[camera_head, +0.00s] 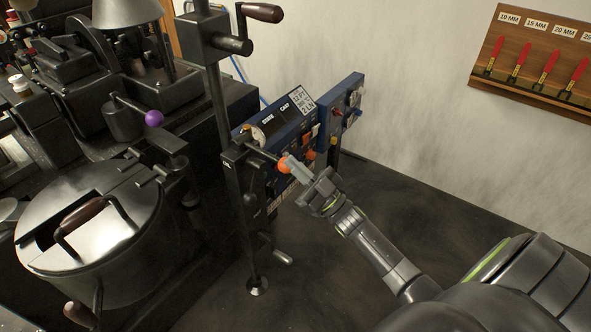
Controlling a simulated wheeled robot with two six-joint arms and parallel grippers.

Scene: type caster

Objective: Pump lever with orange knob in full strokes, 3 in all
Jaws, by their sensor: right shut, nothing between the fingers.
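The orange knob (284,165) sits at the end of a dark lever (262,153) that comes out from the black upright post in the middle of the head view. My right gripper (292,169) comes in from the right with its fingertips at the knob. Its fingers are shut with nothing between them, and they look to touch or nearly touch the knob's right side; exact contact cannot be told. My left gripper is not in view.
A lidded round pot (95,215) and black machine with a purple knob (154,118) stand at left. Blue control panels (340,110) stand behind the lever. A crank handle (263,12) juts from the post. A wooden rack (540,55) hangs on the right wall. Floor at right is clear.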

